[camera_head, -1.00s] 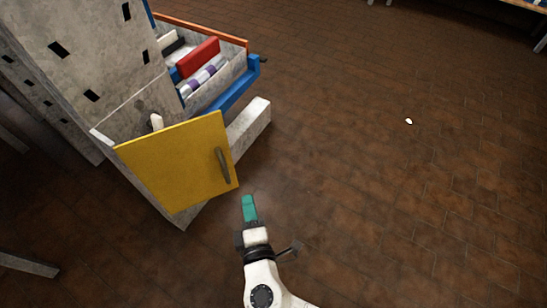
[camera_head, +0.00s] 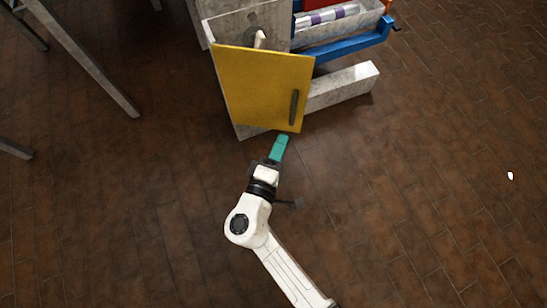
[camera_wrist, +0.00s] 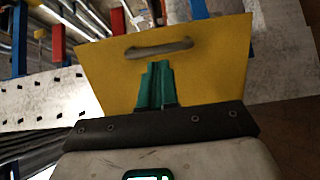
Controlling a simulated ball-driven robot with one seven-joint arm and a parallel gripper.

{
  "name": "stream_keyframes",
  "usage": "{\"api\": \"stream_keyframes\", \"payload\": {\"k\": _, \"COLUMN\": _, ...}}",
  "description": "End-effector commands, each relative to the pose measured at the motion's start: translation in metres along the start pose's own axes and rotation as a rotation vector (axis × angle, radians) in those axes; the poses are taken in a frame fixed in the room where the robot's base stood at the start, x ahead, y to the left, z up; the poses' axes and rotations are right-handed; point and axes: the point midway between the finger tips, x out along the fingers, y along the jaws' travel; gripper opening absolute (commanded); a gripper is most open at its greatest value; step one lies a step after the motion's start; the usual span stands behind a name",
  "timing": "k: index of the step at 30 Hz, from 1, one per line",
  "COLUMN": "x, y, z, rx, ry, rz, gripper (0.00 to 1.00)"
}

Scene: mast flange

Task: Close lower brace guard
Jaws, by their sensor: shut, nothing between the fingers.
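The lower brace guard is a yellow door panel (camera_head: 258,88) on the low grey housing. It stands swung open, with a dark bar handle (camera_head: 293,107) near its right edge. The panel also shows in the wrist view (camera_wrist: 215,60), with its handle (camera_wrist: 158,48) beyond my fingers. My gripper (camera_head: 284,138) has green fingers, shut with nothing between them. In the head view the tips appear at the panel's lower right corner, below the handle. In the wrist view the fingers (camera_wrist: 157,80) overlap the panel; I cannot tell whether they touch it.
A grey beam (camera_head: 343,87) sticks out to the right behind the panel. Above it is a blue-edged drawer (camera_head: 350,46) holding a purple-and-white roll. A table or frame leg (camera_head: 95,70) stands at the left.

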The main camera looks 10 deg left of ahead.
Motion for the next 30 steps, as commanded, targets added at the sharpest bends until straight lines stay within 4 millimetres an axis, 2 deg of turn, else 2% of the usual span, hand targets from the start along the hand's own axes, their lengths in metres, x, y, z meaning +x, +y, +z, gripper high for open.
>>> {"api": "stream_keyframes", "payload": {"k": 3, "x": 0.021, "y": -0.002, "z": 0.001, "rx": 0.0, "ry": -0.003, "rz": 0.001, "gripper": 0.0}}
{"api": "stream_keyframes", "payload": {"k": 9, "x": 0.043, "y": -0.001, "z": 0.0, "rx": -0.001, "ry": 0.0, "rz": 0.0, "gripper": 0.0}}
{"api": "stream_keyframes", "payload": {"k": 26, "x": 0.05, "y": 0.0, "z": 0.001, "rx": 0.0, "ry": 0.0, "rz": 0.0, "gripper": 0.0}}
{"api": "stream_keyframes", "payload": {"k": 30, "x": 0.057, "y": -0.002, "z": 0.002, "rx": 0.001, "ry": -0.002, "rz": 0.001, "gripper": 0.0}}
